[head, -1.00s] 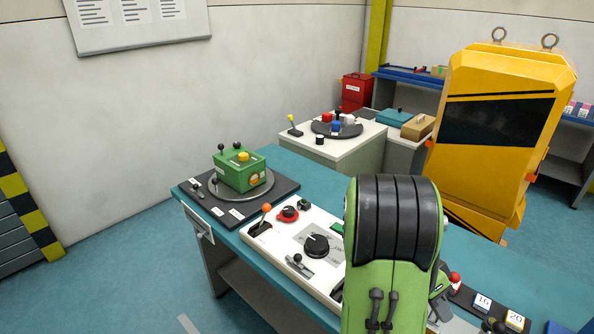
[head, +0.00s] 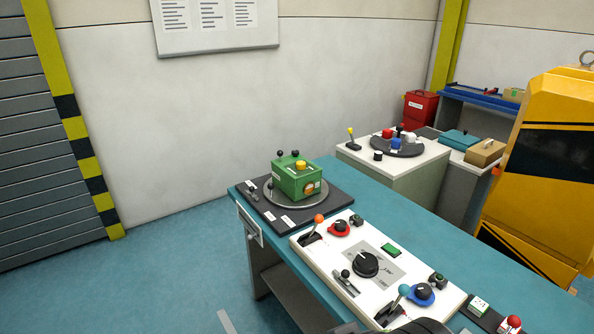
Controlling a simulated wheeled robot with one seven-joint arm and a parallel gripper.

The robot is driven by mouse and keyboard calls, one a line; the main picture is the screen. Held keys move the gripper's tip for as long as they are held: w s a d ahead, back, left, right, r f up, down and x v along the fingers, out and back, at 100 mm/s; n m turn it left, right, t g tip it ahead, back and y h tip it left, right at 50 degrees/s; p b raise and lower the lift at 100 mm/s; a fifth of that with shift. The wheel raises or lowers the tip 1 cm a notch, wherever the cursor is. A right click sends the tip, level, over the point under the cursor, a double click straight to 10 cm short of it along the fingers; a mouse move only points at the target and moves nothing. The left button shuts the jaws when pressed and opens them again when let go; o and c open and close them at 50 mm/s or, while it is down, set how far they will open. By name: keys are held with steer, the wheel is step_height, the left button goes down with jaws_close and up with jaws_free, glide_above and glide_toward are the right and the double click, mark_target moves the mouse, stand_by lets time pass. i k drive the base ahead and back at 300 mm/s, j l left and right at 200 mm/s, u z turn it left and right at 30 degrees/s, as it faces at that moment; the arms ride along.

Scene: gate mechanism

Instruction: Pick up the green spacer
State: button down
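A small flat green block (head: 390,249), which looks like the green spacer, lies on the white control panel (head: 318,262) on the teal bench. It is behind and right of a black rotary knob (head: 365,264). A larger green box (head: 297,179) with a yellow button and black knobs sits on a round grey plate at the bench's far left end. My gripper is not in view; only a dark part of my arm shows at the bottom edge.
Levers with an orange ball (head: 319,218) and a blue ball (head: 404,289) stand up from the panel. A red-based knob (head: 340,228) and a blue-based knob (head: 422,293) flank the green block. The teal bench top (head: 400,215) behind the panel is clear.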

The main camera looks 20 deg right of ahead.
mark_target(476, 306)
steer(key=k+l+z, duration=0.15)
steer(key=z, duration=0.25)
steer(key=k+l+z, duration=0.45)
steer(key=l+z, duration=0.15)
steer(key=z, duration=0.15)
steer(key=k+l+z, duration=0.15)
steer(key=l+z, duration=0.25)
steer(key=j, duration=0.1)
